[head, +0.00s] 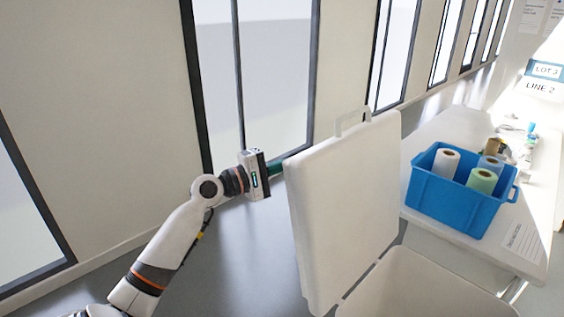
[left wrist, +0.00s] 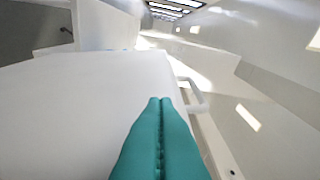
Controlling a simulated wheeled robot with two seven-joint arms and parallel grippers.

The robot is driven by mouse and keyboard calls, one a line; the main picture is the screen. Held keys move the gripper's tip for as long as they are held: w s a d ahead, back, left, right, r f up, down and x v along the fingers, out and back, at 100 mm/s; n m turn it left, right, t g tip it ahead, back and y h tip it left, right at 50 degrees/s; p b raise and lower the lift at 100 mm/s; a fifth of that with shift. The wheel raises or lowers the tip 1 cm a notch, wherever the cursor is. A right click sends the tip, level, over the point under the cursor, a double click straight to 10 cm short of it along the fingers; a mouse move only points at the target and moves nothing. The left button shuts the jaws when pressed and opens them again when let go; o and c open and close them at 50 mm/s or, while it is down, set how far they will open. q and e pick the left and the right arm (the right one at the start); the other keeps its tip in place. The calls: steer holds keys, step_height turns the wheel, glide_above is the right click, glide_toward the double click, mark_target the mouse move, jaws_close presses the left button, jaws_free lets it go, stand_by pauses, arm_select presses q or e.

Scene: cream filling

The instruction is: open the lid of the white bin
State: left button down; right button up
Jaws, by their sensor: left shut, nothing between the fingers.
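The white bin's lid (head: 345,205) stands raised, nearly upright, in the middle of the head view. Its handle (head: 352,121) is at the top edge. The bin body (head: 425,290) shows at the bottom right of the head view. My left gripper (head: 279,168) is at the left side of the lid, its teal fingers shut and their tips close to the lid's edge. In the left wrist view the shut fingers (left wrist: 162,105) lie in front of the white lid (left wrist: 80,105), with the handle (left wrist: 192,97) to their right. I cannot tell whether they touch the lid. My right gripper is not in view.
A blue crate (head: 447,205) with several rolls stands on a white table (head: 420,137) right of the lid. Small items lie behind it. A wall with tall windows runs along the left and back. The grey floor (head: 240,270) left of the bin is clear.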

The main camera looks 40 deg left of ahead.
mark_target(315, 169)
arm_select(q)
steer(key=d+r+p, duration=0.1)
steer(key=d+p, duration=0.2)
steer(key=d+r+m+p, duration=0.1)
steer(key=d+p, duration=0.1)
steer(key=d, duration=0.1)
steer(key=d+r+m+p, duration=0.1)
steer(key=d+p, duration=0.2)
steer(key=shift+s+r+g+p, duration=0.3)
steer(key=shift+s+r+p, duration=0.05)
steer(key=shift+d+f+m, duration=0.1)
steer(key=shift+d+m, duration=0.3)
steer(key=shift+d, duration=0.05)
steer(key=shift+f, duration=0.1)
